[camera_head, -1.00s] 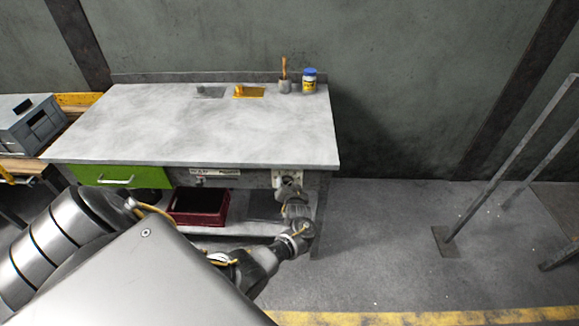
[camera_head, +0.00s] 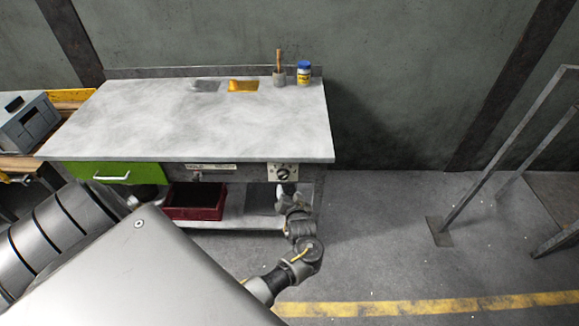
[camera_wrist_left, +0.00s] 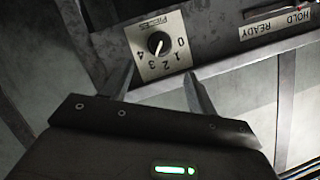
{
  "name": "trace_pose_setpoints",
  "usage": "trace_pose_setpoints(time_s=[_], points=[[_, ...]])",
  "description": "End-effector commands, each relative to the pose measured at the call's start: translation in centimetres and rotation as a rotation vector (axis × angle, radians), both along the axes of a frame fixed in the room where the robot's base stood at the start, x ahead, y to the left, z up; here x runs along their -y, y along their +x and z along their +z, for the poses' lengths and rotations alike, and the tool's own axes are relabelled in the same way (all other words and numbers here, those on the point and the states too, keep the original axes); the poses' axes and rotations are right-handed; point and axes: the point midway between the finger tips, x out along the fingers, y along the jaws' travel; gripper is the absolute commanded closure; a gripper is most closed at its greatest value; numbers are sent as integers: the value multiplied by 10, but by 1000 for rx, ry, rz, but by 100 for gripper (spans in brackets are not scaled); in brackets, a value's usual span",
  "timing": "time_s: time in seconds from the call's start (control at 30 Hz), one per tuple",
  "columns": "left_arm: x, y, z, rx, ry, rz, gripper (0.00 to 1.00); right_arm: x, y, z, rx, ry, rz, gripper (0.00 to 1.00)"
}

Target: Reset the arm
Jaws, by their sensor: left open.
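My left gripper (camera_head: 286,190) is open and empty in the head view, just below and in front of a dial plate (camera_head: 283,173) on the workbench front. In the left wrist view, the open fingers (camera_wrist_left: 157,82) stand apart with the white dial plate and its black knob (camera_wrist_left: 158,43) beyond them. The knob is marked with numbers, upside down in this view, and its white line seems to point near 3. The fingers look clear of the knob. The right gripper does not show.
The workbench (camera_head: 200,130) has a green drawer (camera_head: 115,173), with a dark red crate (camera_head: 195,203) on its lower shelf. A brush cup (camera_head: 280,79) and a blue-lidded jar (camera_head: 304,73) stand on top. A metal frame (camera_head: 490,175) stands right; floor between is clear.

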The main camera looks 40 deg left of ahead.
Motion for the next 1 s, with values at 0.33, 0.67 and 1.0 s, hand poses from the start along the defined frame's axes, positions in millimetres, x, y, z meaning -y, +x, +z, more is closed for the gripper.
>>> trace_pose_setpoints(time_s=[0.33, 0.67, 1.0], points=[[0, 0, 0, 0, 0, 0, 41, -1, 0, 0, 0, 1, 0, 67], [36, 20, -43, 22, -124, -139, 41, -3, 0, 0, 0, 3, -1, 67], [108, -121, -257, -386, -429, -442, 41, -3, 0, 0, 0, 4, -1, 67]])
